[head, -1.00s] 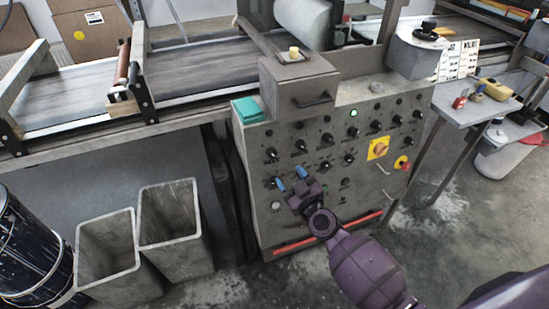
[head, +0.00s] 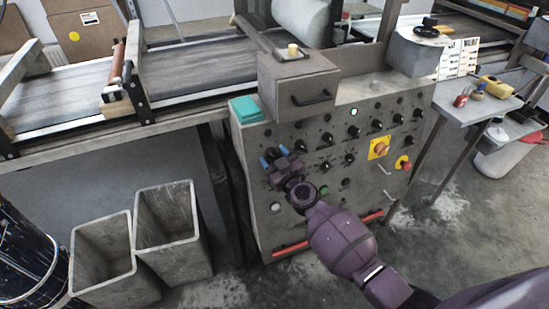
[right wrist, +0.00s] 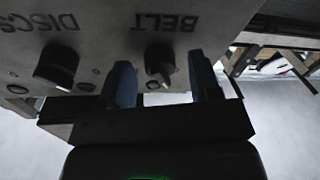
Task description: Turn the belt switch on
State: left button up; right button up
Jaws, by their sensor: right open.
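The belt switch is a dark knob under an upside-down BELT label in the right wrist view (right wrist: 159,62), on the front of the grey control panel (head: 340,185). In the head view it is at the panel's upper left, largely hidden by my gripper. My right gripper (head: 274,157) has blue fingertips and is open at the panel face. In the right wrist view the gripper (right wrist: 164,80) has one finger on each side of the knob, with gaps visible. The knob's exact turn angle is hard to tell. My left gripper is out of view.
A DISCS knob (right wrist: 56,66) sits beside the belt switch. Several other knobs, a lit green lamp (head: 353,112) and a red emergency button (head: 404,163) are on the panel. Two grey bins (head: 172,228) stand left on the floor. The conveyor belt (head: 195,75) runs behind.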

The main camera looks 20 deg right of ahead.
jog(key=c, duration=0.9)
